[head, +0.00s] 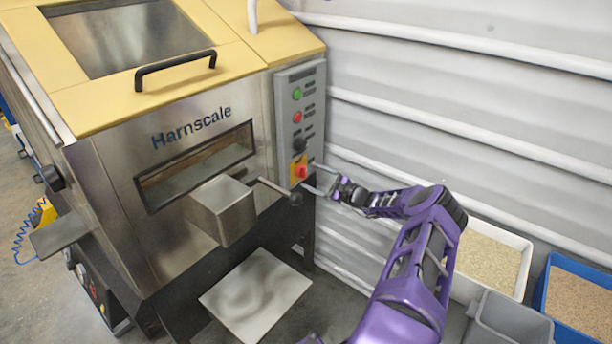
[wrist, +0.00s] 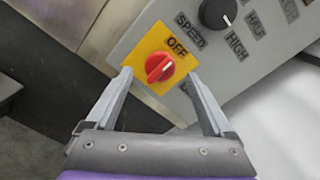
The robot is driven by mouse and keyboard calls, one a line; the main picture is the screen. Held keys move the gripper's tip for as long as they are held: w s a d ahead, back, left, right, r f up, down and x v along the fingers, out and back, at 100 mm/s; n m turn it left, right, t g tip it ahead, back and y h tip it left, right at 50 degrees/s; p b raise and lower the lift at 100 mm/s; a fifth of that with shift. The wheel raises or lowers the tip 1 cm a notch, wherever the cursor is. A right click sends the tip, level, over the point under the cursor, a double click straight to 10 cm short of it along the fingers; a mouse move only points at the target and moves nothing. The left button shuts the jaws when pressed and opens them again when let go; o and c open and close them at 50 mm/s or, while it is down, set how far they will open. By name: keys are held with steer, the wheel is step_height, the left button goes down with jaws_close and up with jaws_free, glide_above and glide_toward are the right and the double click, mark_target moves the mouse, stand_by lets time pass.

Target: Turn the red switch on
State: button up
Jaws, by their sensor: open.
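The red switch (wrist: 160,68) is a round red knob with a pale pointer line, on a yellow plate (wrist: 150,90) marked OFF. It sits at the bottom of the grey control panel (head: 284,95); the red switch shows small in the head view (head: 302,171). In the wrist view my gripper (wrist: 160,88) is open, with one finger on each side of the knob, and nothing is held. The fingertips overlap the yellow plate's edges in the picture; I cannot tell whether they touch it. In the head view my gripper (head: 318,184) is at the panel's lower right.
A black speed knob (wrist: 217,12) is above the switch. The steel Harnscale hopper (head: 120,180) has a lever (head: 272,187) left of my gripper. The corrugated wall (head: 400,120) is close on the right. Bins of grain (head: 490,255) stand at lower right.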

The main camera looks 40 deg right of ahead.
mark_target(306, 174)
steer(key=shift+x, duration=1.75)
jaws_close()
